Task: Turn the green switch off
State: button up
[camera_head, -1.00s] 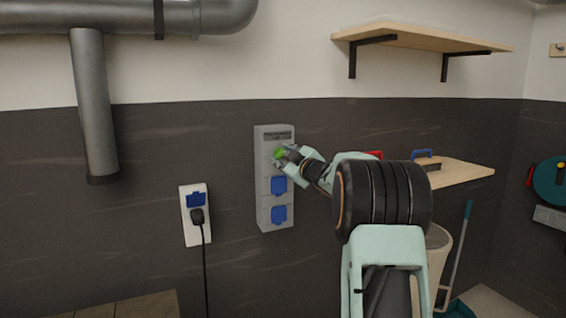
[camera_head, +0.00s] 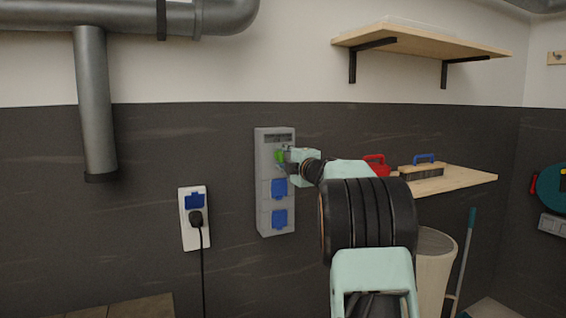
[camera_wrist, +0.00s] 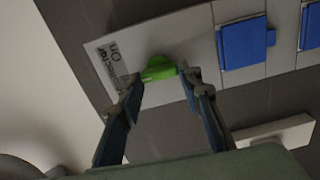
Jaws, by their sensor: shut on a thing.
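The green switch (camera_head: 279,156) is a rotary knob near the top of a grey wall box (camera_head: 262,170). It also shows in the wrist view (camera_wrist: 158,68), below a printed label on the panel that seems to read "On". My gripper (camera_wrist: 160,74) has one finger on each side of the knob and is shut on it. In the head view my gripper (camera_head: 285,158) reaches the box from the right and hides part of the knob.
Two blue socket covers (camera_head: 279,189) sit below the switch. A white socket (camera_head: 189,232) with a black plug is to the left. A wooden shelf (camera_head: 475,181) holds a red item (camera_head: 378,164) and a blue-handled item (camera_head: 424,171) on the right. A pale bin (camera_head: 434,270) stands below.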

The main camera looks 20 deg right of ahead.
jog(key=shift+n, duration=0.3)
jog(key=o, duration=1.2)
jog(key=shift+c, duration=0.2)
jog(key=s, duration=1.2)
jog(key=shift+d, duration=0.2)
